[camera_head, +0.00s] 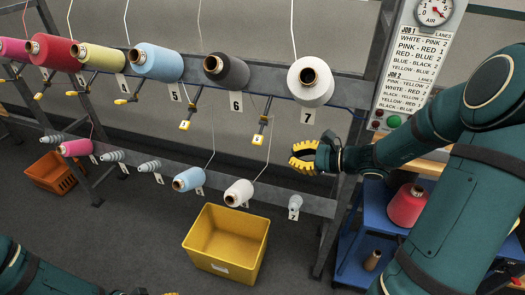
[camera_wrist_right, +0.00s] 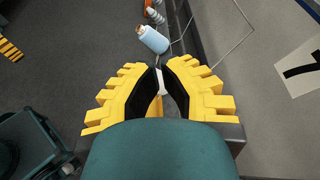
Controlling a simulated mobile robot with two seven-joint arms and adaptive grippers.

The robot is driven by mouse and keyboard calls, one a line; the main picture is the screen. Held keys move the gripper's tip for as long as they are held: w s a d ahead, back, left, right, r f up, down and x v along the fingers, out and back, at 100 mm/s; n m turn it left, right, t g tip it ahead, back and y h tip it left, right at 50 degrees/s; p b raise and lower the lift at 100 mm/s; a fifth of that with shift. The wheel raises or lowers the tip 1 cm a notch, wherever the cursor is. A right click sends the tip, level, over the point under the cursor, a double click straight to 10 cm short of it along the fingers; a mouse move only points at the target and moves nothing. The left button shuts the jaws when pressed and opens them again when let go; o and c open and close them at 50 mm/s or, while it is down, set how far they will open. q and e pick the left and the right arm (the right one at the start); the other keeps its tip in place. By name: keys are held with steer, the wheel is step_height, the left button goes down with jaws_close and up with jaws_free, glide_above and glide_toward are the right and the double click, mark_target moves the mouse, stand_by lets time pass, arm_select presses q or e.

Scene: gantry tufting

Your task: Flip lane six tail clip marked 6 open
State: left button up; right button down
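The lane six tail clip (camera_head: 258,139) is a small yellow piece with a 6 on it. It hangs from an arm below the upper rail, between the lane labels 6 and 7. I cannot tell whether it is open or shut. My right gripper (camera_head: 303,158) is to the right of the clip and a little lower, apart from it. In the right wrist view its yellow fingers (camera_wrist_right: 160,72) stand slightly apart, with a white sliver visible through the gap. Only a bit of my left gripper (camera_wrist_right: 10,49) shows at the left edge there.
The upper rail carries cones, including a dark one (camera_head: 226,71) at 6 and a white one (camera_head: 310,81) at 7. Another yellow clip (camera_head: 185,125) hangs to the left. Below are a white cone (camera_head: 239,193) and a yellow bin (camera_head: 226,244). A blue cart (camera_head: 352,255) stands right.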

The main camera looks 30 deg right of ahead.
mark_target(260, 133)
steer(key=shift+a+f, duration=0.1)
steer(key=b+x, duration=0.1)
steer(key=x, duration=0.9)
steer(key=r, duration=0.2)
steer(key=s+a+r+p, duration=0.1)
steer(key=shift+r, duration=0.4)
steer(key=shift+s, duration=0.1)
